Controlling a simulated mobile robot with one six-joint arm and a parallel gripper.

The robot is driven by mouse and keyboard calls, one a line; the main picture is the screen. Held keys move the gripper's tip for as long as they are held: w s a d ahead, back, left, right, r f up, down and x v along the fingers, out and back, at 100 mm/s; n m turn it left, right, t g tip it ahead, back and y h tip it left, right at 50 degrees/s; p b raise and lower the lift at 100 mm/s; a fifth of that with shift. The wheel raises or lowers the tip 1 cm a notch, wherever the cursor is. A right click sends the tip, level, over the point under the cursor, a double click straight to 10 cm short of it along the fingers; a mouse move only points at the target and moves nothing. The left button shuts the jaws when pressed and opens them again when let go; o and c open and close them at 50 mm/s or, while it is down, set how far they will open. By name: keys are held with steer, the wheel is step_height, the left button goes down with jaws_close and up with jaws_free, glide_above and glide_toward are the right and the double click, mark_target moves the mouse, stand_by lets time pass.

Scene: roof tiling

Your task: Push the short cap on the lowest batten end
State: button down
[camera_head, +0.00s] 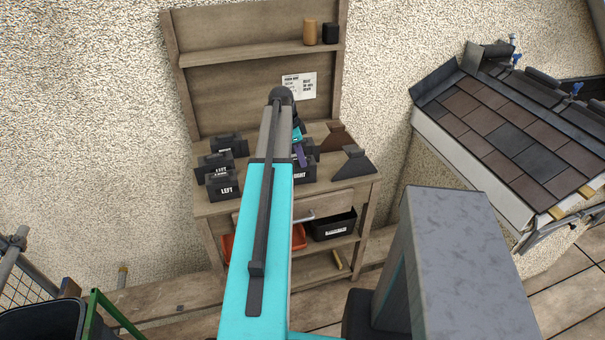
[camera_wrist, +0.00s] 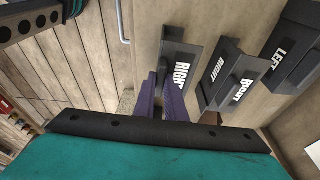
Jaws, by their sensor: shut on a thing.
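My gripper (camera_head: 299,150) is over the workbench, partly hidden behind my arm. In the wrist view its purple fingers (camera_wrist: 163,98) are shut on a dark end cap (camera_wrist: 174,50) with a white RIGHT label. That cap is at or just above the bench top; I cannot tell whether it still touches the wood. Its RIGHT label also shows beside my gripper in the head view. Whether it is the short cap is unclear. Pale batten ends show at the roof's lower right edge, the lowest one (camera_head: 557,212) nearest the eave. My gripper is well away from them.
The workbench (camera_head: 368,187) also carries LEFT caps (camera_head: 222,185), more RIGHT caps (camera_wrist: 222,75) and two dark flared pieces (camera_head: 355,163). A black bin (camera_head: 333,227) and an orange bin (camera_head: 299,237) sit below. The tiled roof (camera_head: 500,130) stands to the right.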

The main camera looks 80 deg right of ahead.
steer(key=shift+r, duration=0.1)
steer(key=shift+p+v, duration=0.55)
steer(key=shift+v, duration=0.4)
steer(key=shift+d+r+p, duration=0.1)
steer(key=shift+r+p, duration=0.6)
steer(key=shift+r, duration=0.85)
